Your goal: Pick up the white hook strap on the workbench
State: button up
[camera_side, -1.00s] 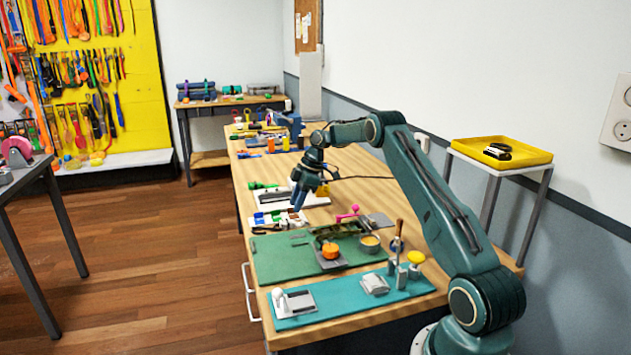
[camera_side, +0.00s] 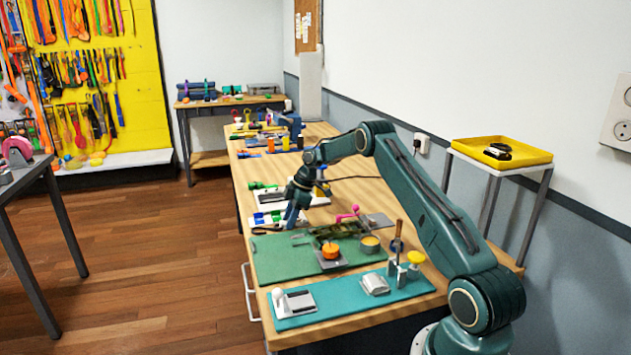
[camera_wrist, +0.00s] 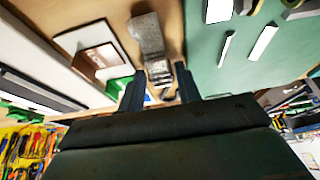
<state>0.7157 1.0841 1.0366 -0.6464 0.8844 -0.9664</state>
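My gripper (camera_side: 291,220) is low over the workbench, just beyond the green mat, pointing down. In the wrist view its two dark fingers (camera_wrist: 161,88) are apart, with bench and small parts showing between them. A pale grey-white strap (camera_wrist: 147,35) lies on the bare wood ahead of the fingers, its near end close to the gap. It looks like the hook strap, but its colour is greyish and I cannot make out a hook. The small grey pieces near the fingertips are too blurred to name. I see no contact with the strap.
The green mat (camera_side: 285,258) with white strips lies beside the strap.

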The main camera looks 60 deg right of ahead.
dwell(0.4)
grip_shut()
notch_tip(320, 180, up, 10)
dwell(0.8)
dwell(0.4)
